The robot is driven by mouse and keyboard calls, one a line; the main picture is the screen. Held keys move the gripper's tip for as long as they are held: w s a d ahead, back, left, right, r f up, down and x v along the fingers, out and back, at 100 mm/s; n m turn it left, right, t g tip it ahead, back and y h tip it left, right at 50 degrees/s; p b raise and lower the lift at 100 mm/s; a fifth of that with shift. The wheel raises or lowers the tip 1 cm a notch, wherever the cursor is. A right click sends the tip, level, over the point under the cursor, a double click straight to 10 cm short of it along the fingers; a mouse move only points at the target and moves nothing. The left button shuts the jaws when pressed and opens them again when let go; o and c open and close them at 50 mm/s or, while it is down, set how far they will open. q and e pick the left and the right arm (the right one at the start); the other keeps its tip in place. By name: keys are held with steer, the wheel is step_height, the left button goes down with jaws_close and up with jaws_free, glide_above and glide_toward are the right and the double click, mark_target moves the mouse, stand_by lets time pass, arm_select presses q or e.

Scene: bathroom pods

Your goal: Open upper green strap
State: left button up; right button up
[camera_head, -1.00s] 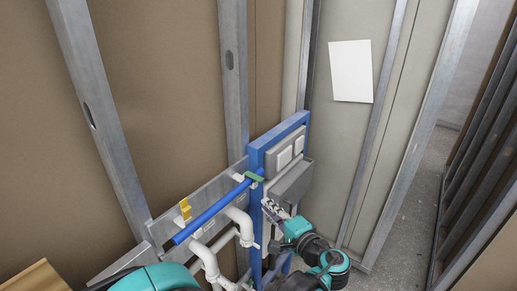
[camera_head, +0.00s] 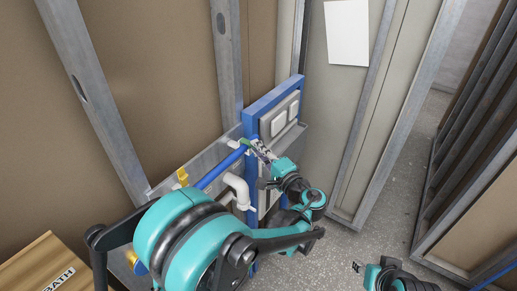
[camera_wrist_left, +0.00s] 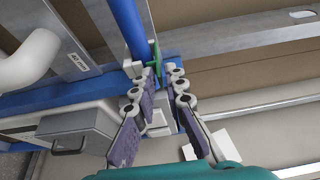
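The green strap (camera_head: 246,143) sits at the far end of the blue pipe (camera_head: 220,168), by the blue frame. It also shows in the left wrist view (camera_wrist_left: 154,56), partly hidden by a finger. My left gripper (camera_head: 258,149) is at the strap, its fingertips close to it. In the left wrist view its two fingers (camera_wrist_left: 163,78) are apart, with a gap between the tips; the strap is at the left fingertip. I cannot tell whether they touch. My right gripper (camera_head: 358,267) is low at the lower right, away from the strap; its finger opening is too small to judge.
A yellow strap (camera_head: 182,176) is on the metal rail, left of the green one. White pipes (camera_head: 238,188) hang below the blue pipe. A grey panel with white plates (camera_head: 280,122) is on the blue frame (camera_head: 262,100). A wooden crate (camera_head: 45,268) stands lower left. Floor at right is clear.

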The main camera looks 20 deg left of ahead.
arm_select(q)
jaws_close()
